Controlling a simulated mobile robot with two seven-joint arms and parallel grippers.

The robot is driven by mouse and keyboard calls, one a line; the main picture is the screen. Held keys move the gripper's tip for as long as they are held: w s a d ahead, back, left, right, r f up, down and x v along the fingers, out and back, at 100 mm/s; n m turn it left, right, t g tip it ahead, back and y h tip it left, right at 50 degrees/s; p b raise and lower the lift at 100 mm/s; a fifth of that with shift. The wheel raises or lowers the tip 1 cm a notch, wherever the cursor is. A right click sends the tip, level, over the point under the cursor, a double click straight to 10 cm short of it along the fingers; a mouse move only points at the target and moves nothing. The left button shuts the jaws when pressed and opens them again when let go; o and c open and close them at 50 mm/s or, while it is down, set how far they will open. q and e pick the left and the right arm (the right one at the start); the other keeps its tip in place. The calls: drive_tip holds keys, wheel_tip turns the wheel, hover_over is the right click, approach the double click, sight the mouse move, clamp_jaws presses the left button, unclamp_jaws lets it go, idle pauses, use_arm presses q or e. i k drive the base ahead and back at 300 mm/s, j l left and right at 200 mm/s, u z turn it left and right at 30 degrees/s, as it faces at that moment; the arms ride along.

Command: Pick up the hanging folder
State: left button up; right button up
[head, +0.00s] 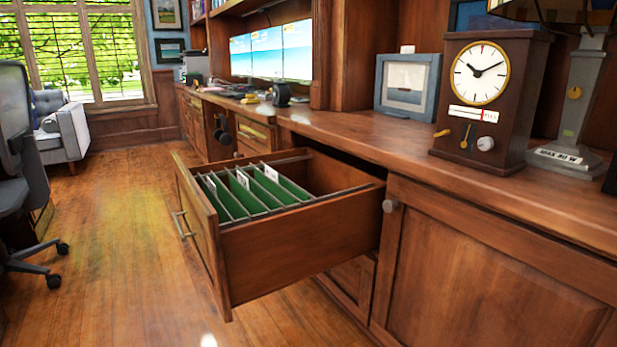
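Green hanging folders (228,199) with white tabs hang in a row inside an open wooden drawer (300,253). They sit toward the drawer's front, on the left, and dark metal rails run along its upper edges. The back part of the drawer looks empty. The lower parts of the folders are hidden by the drawer's side. Neither of my grippers shows in the head view.
The drawer sticks out from a long wooden cabinet (490,265). On the counter stand a brown clock (488,90), a blue-grey picture frame (407,88) and monitors (270,52). An office chair (22,150) is at the left. Wooden floor (120,240) lies clear before the drawer.

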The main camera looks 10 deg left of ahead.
sight(228, 207)
drive_tip(key=i+j+z, duration=0.15)
drive_tip(key=j+z, duration=0.2)
drive_tip(key=i+j+z, duration=0.15)
drive_tip(key=j+z, duration=0.2)
drive_tip(key=i+j+z, duration=0.1)
drive_tip(key=j+z, duration=0.2)
drive_tip(key=j, duration=0.65)
drive_tip(key=i+j, duration=0.1)
drive_tip(key=j, duration=1.15)
drive_tip(key=i+j+z, duration=0.15)
drive_tip(key=j, duration=1.1)
drive_tip(key=k, duration=0.05)
